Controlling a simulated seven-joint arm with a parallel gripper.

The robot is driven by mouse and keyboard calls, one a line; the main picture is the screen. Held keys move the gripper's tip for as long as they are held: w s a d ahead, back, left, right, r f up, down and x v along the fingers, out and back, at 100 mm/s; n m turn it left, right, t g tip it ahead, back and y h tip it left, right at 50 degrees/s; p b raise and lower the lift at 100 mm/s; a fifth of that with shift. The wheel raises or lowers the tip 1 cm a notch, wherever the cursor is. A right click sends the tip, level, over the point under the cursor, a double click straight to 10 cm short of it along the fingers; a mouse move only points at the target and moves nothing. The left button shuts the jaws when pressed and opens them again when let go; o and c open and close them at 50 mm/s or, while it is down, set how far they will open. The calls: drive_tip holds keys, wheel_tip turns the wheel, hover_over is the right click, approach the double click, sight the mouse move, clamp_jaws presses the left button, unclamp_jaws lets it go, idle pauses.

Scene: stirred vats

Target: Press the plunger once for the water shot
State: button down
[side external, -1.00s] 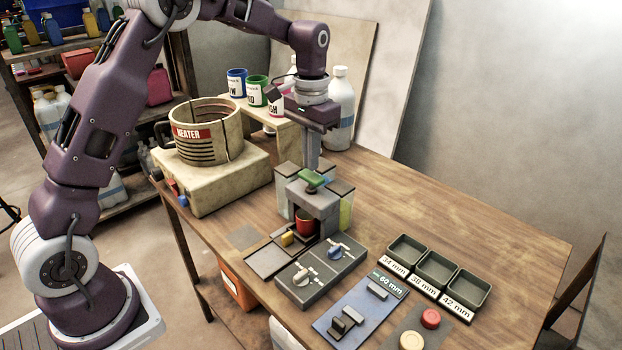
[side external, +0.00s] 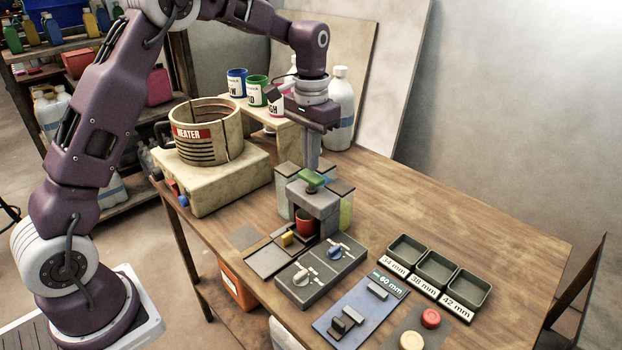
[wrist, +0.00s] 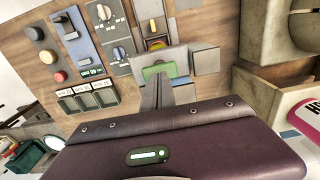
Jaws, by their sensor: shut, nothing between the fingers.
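The plunger with a green top (side external: 309,176) sits on the grey dispenser (side external: 318,205), between clear tanks with dark lids. My gripper (side external: 313,166) is shut and empty, pointing straight down at the green top. Its fingertips are at or just above the top's far side; I cannot tell whether they touch. In the wrist view the green top (wrist: 158,71) shows just beyond the shut fingertips (wrist: 160,80). A red cup (side external: 305,223) stands in the bay under the dispenser head. No liquid is visible.
A control box with blue (side external: 334,252) and cream knobs stands in front of the dispenser. A heater pot (side external: 206,135) is at the left. Dark trays (side external: 437,268), a blue gauge plate (side external: 358,315) and round red and yellow pieces lie front right. The right-hand table is clear.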

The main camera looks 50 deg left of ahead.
sight(311, 175)
drive_tip(key=shift+f, duration=0.25)
drive_tip(key=shift+f, duration=1.6)
drive_tip(key=shift+r, duration=4.55)
drive_tip(key=s+d+r+t, duration=0.2)
drive_tip(key=s+r, duration=0.3)
drive_tip(key=s, duration=0.3)
drive_tip(key=s+d+r+t, duration=0.15)
drive_tip(key=s+r, duration=0.25)
drive_tip(key=s, duration=0.4)
drive_tip(key=s+d+f+t, duration=0.1)
drive_tip(key=s+f, duration=0.1)
drive_tip(key=s, duration=0.5)
drive_tip(key=s+d+f+t, duration=0.1)
drive_tip(key=s+f, duration=0.1)
drive_tip(key=s, duration=0.6)
drive_tip(key=shift+f, duration=0.25)
